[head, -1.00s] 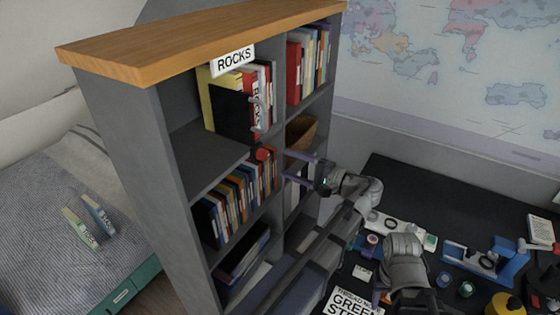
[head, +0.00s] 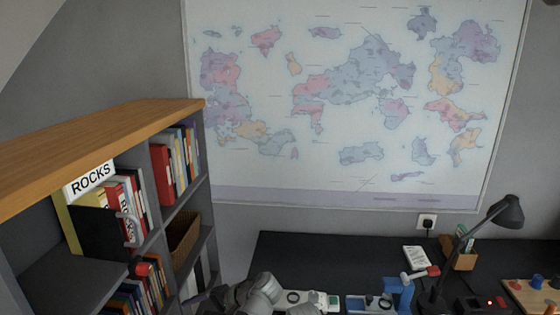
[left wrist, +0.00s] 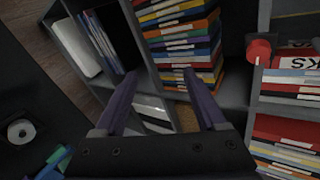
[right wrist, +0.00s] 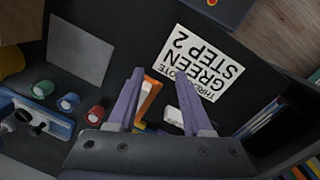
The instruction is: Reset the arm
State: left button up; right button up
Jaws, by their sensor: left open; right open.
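My left gripper (left wrist: 160,88) is open and empty in the left wrist view, its two purple fingers apart in front of the bookshelf. A row of books (left wrist: 182,40) stands beyond its fingertips. In the head view only part of my left arm shows at the bottom edge, beside the shelf. My right gripper (right wrist: 158,85) is open in the right wrist view, above the dark desk. A white card reading "GREEN STEP 2" (right wrist: 205,62) lies beyond its fingers. An orange and white item (right wrist: 150,97) shows between the fingers, and I cannot tell its distance.
The grey bookshelf (head: 225,290) with a wooden top (head: 110,140) and a "ROCKS" sign (head: 91,178) stands at left. The black desk (head: 330,255) holds a lamp (head: 508,212), a blue device (head: 400,290) and small items. A map (head: 350,100) covers the wall.

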pick_arm(q)
jog(key=s+d+f+g+h+p, duration=0.1)
jog(key=s+d+f+h, duration=0.2)
jog(key=s+d+h, duration=0.2)
jog(key=s+d+f+h+p, duration=0.1)
jog(key=s+d+f+h, duration=0.2)
jog(key=s+d, duration=0.3)
jog(key=shift+d+f+g+h+p, duration=0.35)
jog(key=shift+d+h, duration=0.55)
jog(key=shift+d, duration=1.95)
jog(key=shift+r, duration=0.1)
